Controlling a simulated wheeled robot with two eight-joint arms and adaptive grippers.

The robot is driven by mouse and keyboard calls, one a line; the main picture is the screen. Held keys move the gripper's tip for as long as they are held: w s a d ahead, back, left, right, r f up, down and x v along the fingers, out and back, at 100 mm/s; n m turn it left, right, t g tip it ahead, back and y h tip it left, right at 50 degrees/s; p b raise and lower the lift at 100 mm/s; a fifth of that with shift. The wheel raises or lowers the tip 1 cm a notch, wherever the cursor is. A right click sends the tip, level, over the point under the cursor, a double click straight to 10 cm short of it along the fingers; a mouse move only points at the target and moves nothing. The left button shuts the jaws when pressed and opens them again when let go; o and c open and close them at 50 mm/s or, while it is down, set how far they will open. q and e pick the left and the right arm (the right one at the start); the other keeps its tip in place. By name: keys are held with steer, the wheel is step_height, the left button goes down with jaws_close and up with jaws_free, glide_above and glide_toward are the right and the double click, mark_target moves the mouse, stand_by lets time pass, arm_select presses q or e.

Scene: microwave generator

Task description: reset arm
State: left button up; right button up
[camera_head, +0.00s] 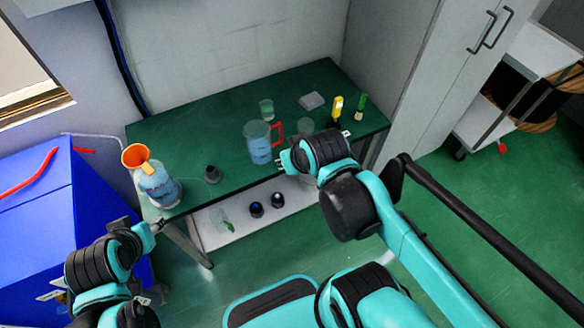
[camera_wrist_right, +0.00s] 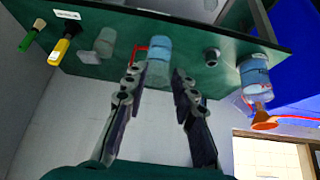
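My right arm reaches over the front edge of the green table (camera_head: 215,111). My right gripper (camera_head: 281,161) is just in front of the clear pitcher with blue liquid and a red handle (camera_head: 260,149). In the right wrist view my right gripper (camera_wrist_right: 157,78) has its fingers spread with nothing between them; the pitcher (camera_wrist_right: 159,49) stands beyond the tips, apparently apart from them. My left gripper (camera_head: 158,226) is at lower left, by the table's front left corner, below the bottle with an orange funnel (camera_head: 153,179). Its fingers are too small to judge.
A dark small cup (camera_head: 212,174), a clear beaker (camera_head: 266,109), a yellow-handled tool (camera_head: 337,106) and a green-handled tool (camera_head: 361,103) stand on the table. A lower shelf (camera_head: 236,228) holds small items. A blue bin (camera_head: 40,220) stands left, a cabinet (camera_head: 420,70) right.

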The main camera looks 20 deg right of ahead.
steer(key=shift+s+a+f, duration=0.2)
steer(key=shift+s, duration=0.5)
steer(key=shift+s+a+f, duration=0.15)
steer(key=shift+s, duration=0.5)
